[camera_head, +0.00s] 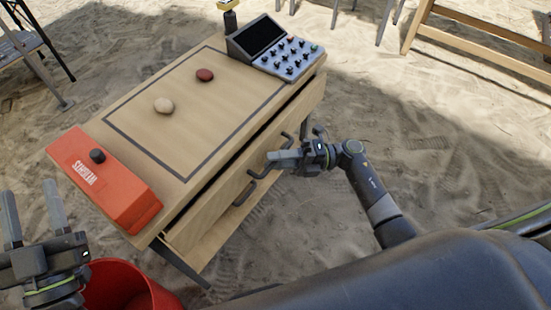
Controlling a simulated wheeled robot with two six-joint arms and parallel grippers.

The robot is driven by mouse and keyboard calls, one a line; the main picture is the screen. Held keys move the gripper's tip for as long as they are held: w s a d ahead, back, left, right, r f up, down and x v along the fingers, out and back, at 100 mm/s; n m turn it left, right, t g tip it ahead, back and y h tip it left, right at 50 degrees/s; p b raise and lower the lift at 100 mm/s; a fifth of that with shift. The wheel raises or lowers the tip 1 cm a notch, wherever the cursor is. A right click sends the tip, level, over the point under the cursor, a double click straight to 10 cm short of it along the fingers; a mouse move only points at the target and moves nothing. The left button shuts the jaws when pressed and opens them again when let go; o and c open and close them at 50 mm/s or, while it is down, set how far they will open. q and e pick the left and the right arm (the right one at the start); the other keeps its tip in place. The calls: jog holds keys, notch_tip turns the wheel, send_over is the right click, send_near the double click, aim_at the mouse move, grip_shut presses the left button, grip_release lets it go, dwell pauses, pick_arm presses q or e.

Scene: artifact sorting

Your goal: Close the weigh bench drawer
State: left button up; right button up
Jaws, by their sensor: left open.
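The wooden weigh bench (140,115) stands at centre left, its top tilted in the picture. Its drawer (215,205) is on the side facing me; a dark gap shows along the drawer's top edge, so it stands a little out. A dark handle (244,194) shows on the drawer front. My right gripper (284,158) is at the drawer front, beside the handles; whether it touches is unclear, and its jaw opening cannot be made out. My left gripper (34,212) is open and empty at the lower left, apart from the bench.
On the bench are a red box (105,185) with a dark knob, a pale stone (163,105), a reddish stone (205,75) and a grey button console (276,49). A red bucket (125,285) stands below. Sand is clear to the right; a wooden frame (480,55) stands behind.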

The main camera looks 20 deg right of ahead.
jog(key=shift+a, duration=0.25)
grip_shut()
